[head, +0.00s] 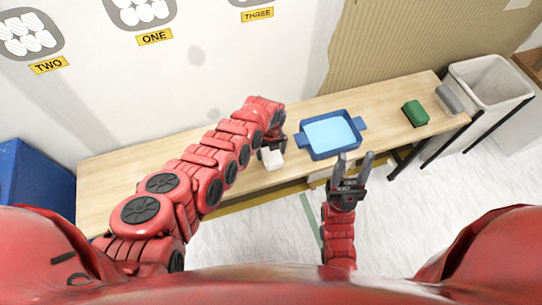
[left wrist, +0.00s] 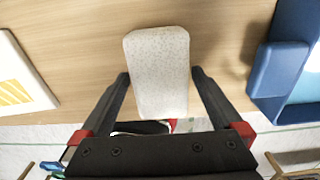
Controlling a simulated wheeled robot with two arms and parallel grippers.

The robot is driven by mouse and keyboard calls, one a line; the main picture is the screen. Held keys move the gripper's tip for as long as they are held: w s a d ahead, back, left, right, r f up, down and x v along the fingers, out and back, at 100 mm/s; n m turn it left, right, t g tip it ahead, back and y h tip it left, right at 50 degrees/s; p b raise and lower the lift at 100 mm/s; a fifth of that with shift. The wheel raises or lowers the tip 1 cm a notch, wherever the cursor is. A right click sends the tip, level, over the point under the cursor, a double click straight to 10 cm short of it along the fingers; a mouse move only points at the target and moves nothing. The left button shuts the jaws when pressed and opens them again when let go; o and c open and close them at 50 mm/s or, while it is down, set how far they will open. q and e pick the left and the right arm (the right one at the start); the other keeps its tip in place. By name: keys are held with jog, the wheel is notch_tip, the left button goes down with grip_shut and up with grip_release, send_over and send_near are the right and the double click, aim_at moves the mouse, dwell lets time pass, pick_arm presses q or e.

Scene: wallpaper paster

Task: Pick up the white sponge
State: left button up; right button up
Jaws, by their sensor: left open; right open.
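The white sponge (head: 271,159) lies on the wooden table near its front edge, left of the blue tray. In the left wrist view the sponge (left wrist: 160,52) is a pale, speckled block with rounded corners, lengthwise between my left fingers. My left gripper (head: 271,146) is at the sponge and open. In the left wrist view its fingertips (left wrist: 160,74) stand one on each side of the sponge, with small gaps visible. My right gripper (head: 354,162) is open and empty, in front of the table's edge and below the tray.
The blue tray (head: 307,147) with light-blue contents sits right of the sponge; its handle (left wrist: 277,68) shows close to my left gripper. A green block (head: 415,113), a grey block (head: 448,99) and a white bin (head: 490,80) are further right. The table's left part (head: 120,172) is clear.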

aim_at(270, 153)
pick_arm(q)
jog(key=shift+f, duration=0.2)
jog(key=c, duration=1.2)
jog(key=shift+o, duration=0.2)
jog(key=shift+r, duration=0.15)
jog(key=shift+r, duration=0.2)
notch_tip(270, 153, up, 4)
jog(key=shift+s+a+f+p, duration=0.15)
jog(key=shift+f+p, duration=0.1)
jog(key=shift+p, duration=0.95)
jog(key=s+d+p, duration=0.2)
jog(key=s+p, duration=0.1)
jog(key=s, duration=1.2)
jog(key=shift+s+d+r, duration=0.15)
jog(key=shift+s+r, duration=0.1)
jog(key=shift+r, duration=0.15)
